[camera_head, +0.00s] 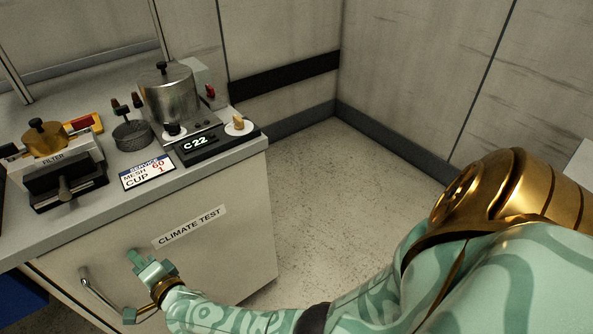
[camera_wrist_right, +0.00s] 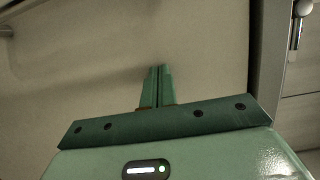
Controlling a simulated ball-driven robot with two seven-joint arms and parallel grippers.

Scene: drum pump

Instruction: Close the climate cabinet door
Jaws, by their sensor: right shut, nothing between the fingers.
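The climate cabinet door (camera_head: 225,240) is a pale panel with a "CLIMATE TEST" label (camera_head: 189,227), below the front edge of the bench top. A metal bar handle (camera_head: 95,291) is at its left side. The door looks close to the cabinet front; I cannot tell whether it is fully shut. My right gripper (camera_head: 136,256) is in front of the door, right of the handle and not holding it. In the right wrist view its fingers (camera_wrist_right: 157,85) are together and empty, against or very near the pale panel (camera_wrist_right: 100,55); contact is unclear. My left gripper is not in view.
The bench top (camera_head: 95,215) carries a filter unit (camera_head: 55,165), a metal cylinder (camera_head: 168,95), a mesh cup (camera_head: 131,134), a service card (camera_head: 148,172) and a "C 22" display (camera_head: 195,145). Speckled floor (camera_head: 335,210) lies free to the cabinet's right, up to the walls.

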